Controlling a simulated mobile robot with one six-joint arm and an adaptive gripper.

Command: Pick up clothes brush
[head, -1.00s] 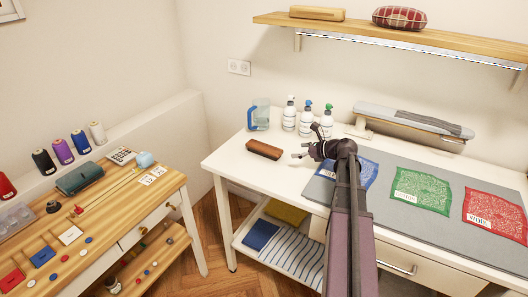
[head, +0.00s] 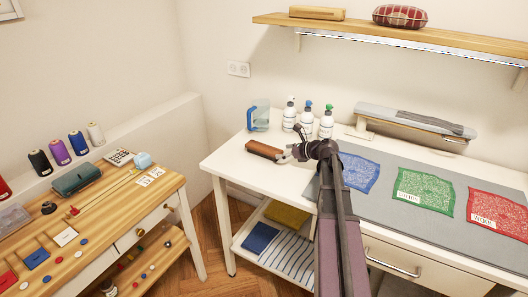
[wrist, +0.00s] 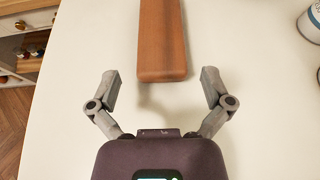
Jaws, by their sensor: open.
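The clothes brush (head: 263,149) is a brown wooden block lying on the left part of the white table (head: 228,165). In the wrist view the brush (wrist: 162,45) runs lengthwise from the top edge, and its near end lies between and just ahead of my fingers. My gripper (head: 286,154) is open and empty, with one finger on each side of the brush's line and clear gaps to both. In the head view it is at the right end of the brush. Whether it touches the brush cannot be told there. The brush's far end is cut off in the wrist view.
Several spray bottles (head: 307,122) and a blue-handled jug (head: 258,115) stand behind the brush. A small ironing board (head: 400,118) lies farther right. A grey mat (head: 400,180) with blue, green and red cloths covers the table's right. The table's left edge is near the brush.

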